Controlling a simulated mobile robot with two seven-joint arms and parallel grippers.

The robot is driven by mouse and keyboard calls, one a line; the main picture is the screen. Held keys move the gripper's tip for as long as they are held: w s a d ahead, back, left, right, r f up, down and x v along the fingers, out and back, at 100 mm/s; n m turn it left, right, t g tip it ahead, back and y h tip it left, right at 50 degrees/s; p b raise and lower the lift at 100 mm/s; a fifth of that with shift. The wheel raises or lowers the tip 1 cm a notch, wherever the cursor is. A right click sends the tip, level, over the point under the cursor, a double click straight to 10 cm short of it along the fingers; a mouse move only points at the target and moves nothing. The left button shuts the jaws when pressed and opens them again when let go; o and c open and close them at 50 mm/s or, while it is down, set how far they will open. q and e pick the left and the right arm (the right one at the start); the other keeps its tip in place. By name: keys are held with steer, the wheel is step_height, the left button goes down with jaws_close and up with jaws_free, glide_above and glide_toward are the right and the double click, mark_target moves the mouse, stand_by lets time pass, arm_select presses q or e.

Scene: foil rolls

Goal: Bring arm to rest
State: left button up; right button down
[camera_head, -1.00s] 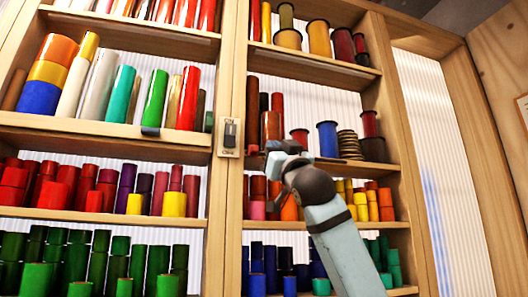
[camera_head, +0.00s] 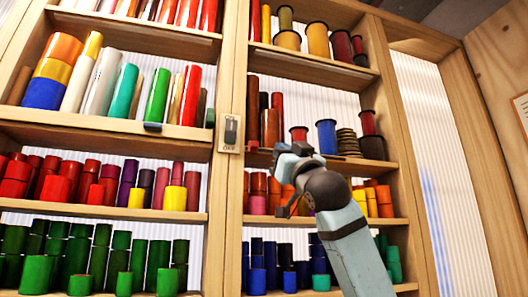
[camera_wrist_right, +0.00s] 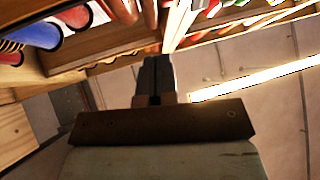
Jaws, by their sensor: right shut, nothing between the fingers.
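My right arm (camera_head: 338,210) rises from the lower right in the head view, in front of the right-hand bay of shelves. Its hand end overlaps the middle and lower shelves, and the fingertips are hard to make out there. In the right wrist view, my right gripper (camera_wrist_right: 157,72) has its two dark fingers together, with nothing held between them. My left gripper is in neither view.
A wooden shelf unit (camera_head: 228,190) holds many coloured foil rolls and spools. A small switch plate (camera_head: 230,132) sits on its middle post. Blue (camera_head: 326,137) and red spools stand close behind my arm. A bright strip light (camera_wrist_right: 255,80) shows in the wrist view.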

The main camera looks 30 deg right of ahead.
steer(key=shift+s+f, duration=0.25)
stand_by(0.3)
